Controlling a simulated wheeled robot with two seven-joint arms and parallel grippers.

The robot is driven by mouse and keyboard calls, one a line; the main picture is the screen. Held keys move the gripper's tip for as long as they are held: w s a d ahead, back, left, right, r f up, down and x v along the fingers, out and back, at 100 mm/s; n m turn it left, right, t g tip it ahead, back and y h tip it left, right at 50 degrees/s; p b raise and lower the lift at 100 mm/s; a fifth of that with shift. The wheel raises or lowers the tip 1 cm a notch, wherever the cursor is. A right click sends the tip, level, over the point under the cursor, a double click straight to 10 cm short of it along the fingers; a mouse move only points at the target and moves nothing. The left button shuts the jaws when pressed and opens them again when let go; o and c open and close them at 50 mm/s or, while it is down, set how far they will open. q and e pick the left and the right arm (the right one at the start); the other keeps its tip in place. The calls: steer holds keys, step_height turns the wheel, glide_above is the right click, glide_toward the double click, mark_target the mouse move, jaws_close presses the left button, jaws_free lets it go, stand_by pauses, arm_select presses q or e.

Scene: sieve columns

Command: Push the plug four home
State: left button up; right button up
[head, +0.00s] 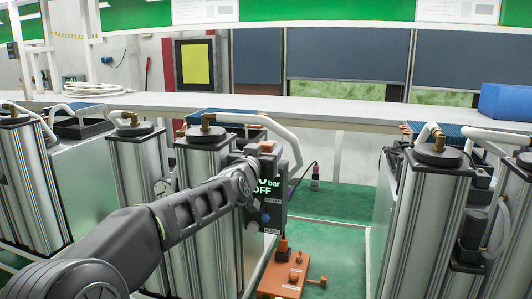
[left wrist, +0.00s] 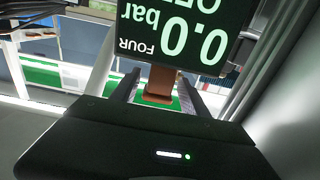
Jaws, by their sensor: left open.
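The black display box (head: 268,200) on the column reads 0.0 bar, OFF; the label FOUR shows in the left wrist view (left wrist: 185,30), where its text is upside down. A brown-orange plug-like block (head: 267,146) stands at the box's top. It also shows in the left wrist view (left wrist: 158,86), between my left gripper's two fingers (left wrist: 157,92). The fingers are apart, with the block in the gap; I cannot tell whether they touch it. In the head view my left gripper (head: 254,160) is at the box's upper left, partly lost against it. How deep the block sits is hidden. My right gripper is not in view.
Tall silver columns (head: 428,215) with white hoses stand at left and right. An orange unit (head: 285,278) with knobs lies on the green floor below the display. A small bottle (head: 315,178) stands behind. A long white shelf (head: 350,112) with a blue box (head: 505,101) runs across the back.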

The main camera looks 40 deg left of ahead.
arm_select(q)
steer(key=b+v, duration=0.2)
steer(key=v, duration=0.5)
steer(key=shift+b, duration=0.3)
steer(key=shift+f, duration=0.1)
